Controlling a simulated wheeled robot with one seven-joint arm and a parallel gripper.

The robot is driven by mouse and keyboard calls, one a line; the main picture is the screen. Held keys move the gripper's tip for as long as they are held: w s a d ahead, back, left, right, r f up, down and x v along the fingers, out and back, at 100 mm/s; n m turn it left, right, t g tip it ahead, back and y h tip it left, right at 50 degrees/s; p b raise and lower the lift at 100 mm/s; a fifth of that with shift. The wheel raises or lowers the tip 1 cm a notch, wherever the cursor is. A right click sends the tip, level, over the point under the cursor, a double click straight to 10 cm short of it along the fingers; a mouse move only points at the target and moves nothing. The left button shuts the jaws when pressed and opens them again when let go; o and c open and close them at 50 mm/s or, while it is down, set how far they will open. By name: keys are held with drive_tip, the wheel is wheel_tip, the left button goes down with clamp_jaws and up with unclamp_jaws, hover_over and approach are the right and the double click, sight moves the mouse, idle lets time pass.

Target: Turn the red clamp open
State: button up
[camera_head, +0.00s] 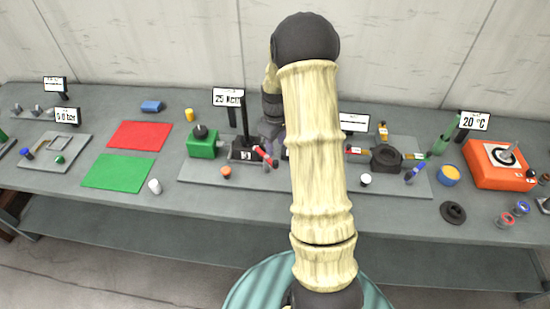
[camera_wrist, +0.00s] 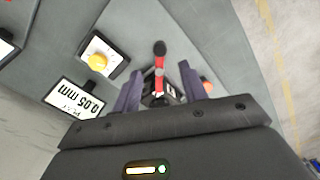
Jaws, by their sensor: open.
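The red clamp shows in the wrist view as a straight red lever (camera_wrist: 159,62) with a black knob at its far end and a grey pivot partway along. Its near end is dark and partly hidden by my gripper's body. My gripper (camera_wrist: 159,76) is open, with one purple-grey finger on each side of the lever and visible gaps to it. I cannot tell how deep the fingertips reach. In the head view a red lever (camera_head: 262,152) with dark ends stands at the black block, just left of my arm. My arm hides most of the gripper there.
In the wrist view a plate with a yellow knob (camera_wrist: 97,61) and a display (camera_wrist: 75,103) reading 0.05 mm lie left of the fingers. An orange knob (camera_wrist: 207,86) is close to the right finger. A green block (camera_head: 203,144) and a black post (camera_head: 243,112) stand left in the head view.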

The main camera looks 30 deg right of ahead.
sight(276, 162)
wheel_tip(276, 162, down, 8)
drive_tip(key=shift+r+p, duration=0.15)
drive_tip(key=shift+p, duration=0.9)
drive_tip(key=shift+s+f, duration=0.1)
drive_tip(key=shift+f, duration=0.35)
clamp_jaws()
